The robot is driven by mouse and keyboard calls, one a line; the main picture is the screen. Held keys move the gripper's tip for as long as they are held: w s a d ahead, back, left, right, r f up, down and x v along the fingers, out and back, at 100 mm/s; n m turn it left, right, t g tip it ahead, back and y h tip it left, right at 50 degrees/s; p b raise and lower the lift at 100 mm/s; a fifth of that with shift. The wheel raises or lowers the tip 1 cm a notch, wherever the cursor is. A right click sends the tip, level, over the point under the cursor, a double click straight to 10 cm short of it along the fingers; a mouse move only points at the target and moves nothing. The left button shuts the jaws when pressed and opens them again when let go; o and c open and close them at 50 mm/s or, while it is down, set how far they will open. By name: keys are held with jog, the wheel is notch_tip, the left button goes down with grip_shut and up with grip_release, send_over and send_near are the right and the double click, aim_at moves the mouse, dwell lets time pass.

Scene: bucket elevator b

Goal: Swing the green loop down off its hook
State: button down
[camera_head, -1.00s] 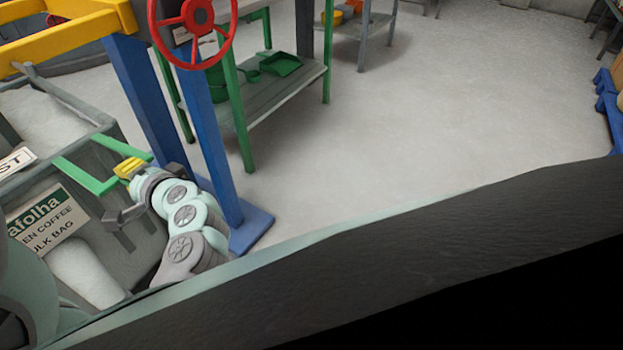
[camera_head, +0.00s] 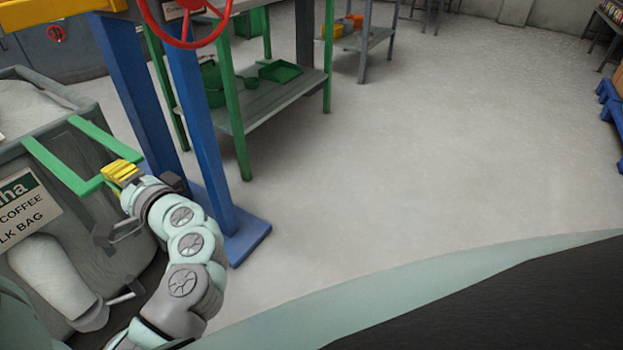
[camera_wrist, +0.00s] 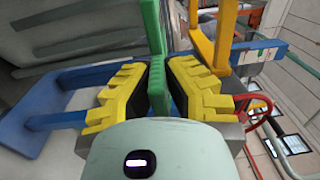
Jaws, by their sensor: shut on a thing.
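The green loop (camera_head: 68,176) is a flat U-shaped bar standing out from the side of the grey bulk bag (camera_head: 42,122). Its two arms run back to the bag's upper edge. My gripper (camera_head: 121,172), with yellow finger pads, is at the loop's outer end. In the wrist view the green loop (camera_wrist: 152,40) passes down between the two yellow pads of my gripper (camera_wrist: 158,90), which are closed on it. A yellow bar (camera_wrist: 208,45) rises just right of the pads there. I cannot make out a hook on the loop in either view.
Blue posts (camera_head: 205,140) of the yellow-topped frame stand close behind my gripper, with a foot plate (camera_head: 248,240) on the floor. A red handwheel (camera_head: 185,15) is above. A green-legged shelf (camera_head: 275,98) holds green items. The floor (camera_head: 420,150) to the right is clear.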

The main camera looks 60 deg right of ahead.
jog(key=c, duration=1)
grip_release()
jog(key=shift+w, duration=0.15)
jog(key=shift+s+d+f, duration=0.1)
jog(key=shift+s, duration=2.95)
jog(key=shift+s+d+f, duration=0.1)
jog(key=shift+s, duration=2.95)
